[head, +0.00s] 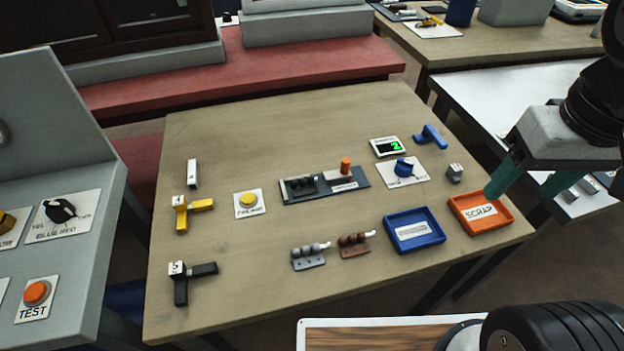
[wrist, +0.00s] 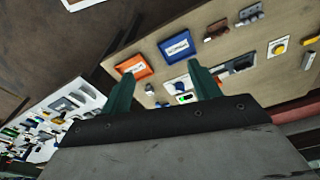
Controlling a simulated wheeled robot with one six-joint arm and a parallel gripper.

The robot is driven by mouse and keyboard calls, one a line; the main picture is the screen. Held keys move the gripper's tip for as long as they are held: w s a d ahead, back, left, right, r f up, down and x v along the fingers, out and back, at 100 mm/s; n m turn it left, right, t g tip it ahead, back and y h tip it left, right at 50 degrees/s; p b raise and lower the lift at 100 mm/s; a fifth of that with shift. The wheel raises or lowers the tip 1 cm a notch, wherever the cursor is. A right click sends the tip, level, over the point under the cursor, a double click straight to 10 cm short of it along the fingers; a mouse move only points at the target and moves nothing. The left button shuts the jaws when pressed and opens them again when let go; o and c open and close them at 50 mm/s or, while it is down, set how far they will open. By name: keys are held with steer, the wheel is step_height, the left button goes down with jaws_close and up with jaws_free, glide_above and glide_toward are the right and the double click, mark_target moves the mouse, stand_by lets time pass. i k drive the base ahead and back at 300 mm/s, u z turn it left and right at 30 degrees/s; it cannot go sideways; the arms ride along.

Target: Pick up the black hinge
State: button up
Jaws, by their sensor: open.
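In the wrist view the fixture (wrist: 240,65) shows small behind the right finger, and I cannot make out the hinge clearly there. My gripper (head: 522,195) has green fingers and hangs at the table's right side, beside the orange tray, well right of the hinge. In the wrist view my gripper (wrist: 162,80) is open with nothing between its fingers.
A blue tray (head: 414,245) and orange SCRAP tray (head: 502,231) stand at right. A black L-shaped part (head: 182,286) lies front left. The table's back is clear.

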mark_target(306, 191)
steer(key=u, duration=0.5)
steer(key=k, duration=1.15)
steer(key=u, duration=1.3)
steer(key=i, duration=0.95)
steer(key=z, duration=0.7)
steer(key=i, duration=0.55)
steer(key=z, duration=0.6)
